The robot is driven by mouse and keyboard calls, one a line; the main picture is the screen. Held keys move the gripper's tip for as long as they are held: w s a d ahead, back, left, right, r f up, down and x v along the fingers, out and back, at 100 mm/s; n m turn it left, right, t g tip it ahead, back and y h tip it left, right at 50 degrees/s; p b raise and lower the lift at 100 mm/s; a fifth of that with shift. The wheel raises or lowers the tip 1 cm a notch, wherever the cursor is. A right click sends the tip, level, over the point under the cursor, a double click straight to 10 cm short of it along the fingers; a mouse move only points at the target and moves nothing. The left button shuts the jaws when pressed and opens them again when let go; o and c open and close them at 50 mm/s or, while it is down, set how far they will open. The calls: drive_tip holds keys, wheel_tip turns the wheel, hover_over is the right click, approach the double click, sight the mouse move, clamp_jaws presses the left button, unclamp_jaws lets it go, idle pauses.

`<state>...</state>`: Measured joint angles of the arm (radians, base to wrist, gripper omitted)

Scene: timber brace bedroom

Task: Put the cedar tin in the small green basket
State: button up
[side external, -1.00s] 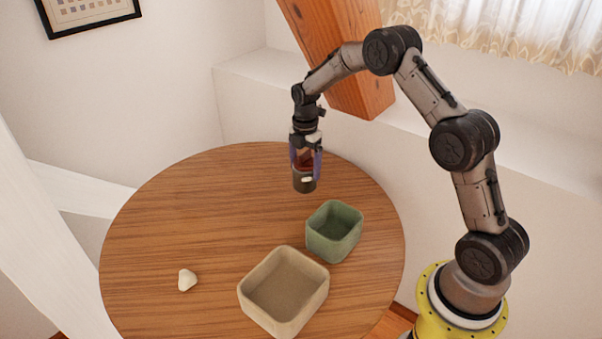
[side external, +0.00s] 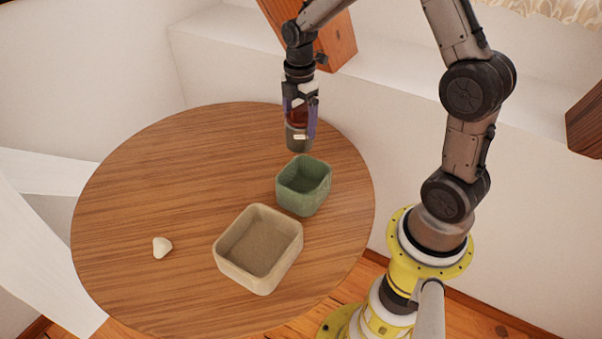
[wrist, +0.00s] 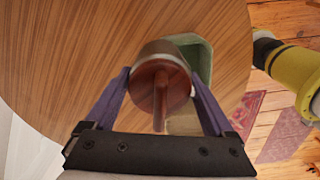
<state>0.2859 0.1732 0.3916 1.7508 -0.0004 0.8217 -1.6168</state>
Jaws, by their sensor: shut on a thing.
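My gripper (side external: 300,122) is shut on the cedar tin (side external: 299,142), a short round tin with a reddish-brown top and a grey lower part. It holds the tin upright in the air, near the far side of the small green basket (side external: 304,206). In the wrist view the tin (wrist: 160,88) sits between the two purple fingers and hides part of the green basket (wrist: 207,62). The green basket is a square open box on the round table, and its visible inside looks empty.
A larger beige basket (side external: 258,280) stands beside the green one, nearer the camera, and looks empty. A small cream lump (side external: 162,247) lies to the left on the round wooden table (side external: 180,180). The table's left and far parts are clear.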

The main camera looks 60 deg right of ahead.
drive_tip(key=shift+s+a+f+m, duration=0.2)
drive_tip(key=shift+s+a+m, duration=0.15)
drive_tip(key=shift+m, duration=0.45)
drive_tip(key=s+a+m, duration=0.3)
drive_tip(key=a+m, duration=0.1)
drive_tip(key=m, duration=0.1)
hover_over(304, 193)
wheel_tip(304, 193, down, 11)
drive_tip(key=shift+r, duration=0.15)
drive_tip(key=shift+f, duration=0.2)
drive_tip(key=o, duration=1.3)
drive_tip(key=shift+c, duration=0.2)
drive_tip(key=shift+r, duration=0.1)
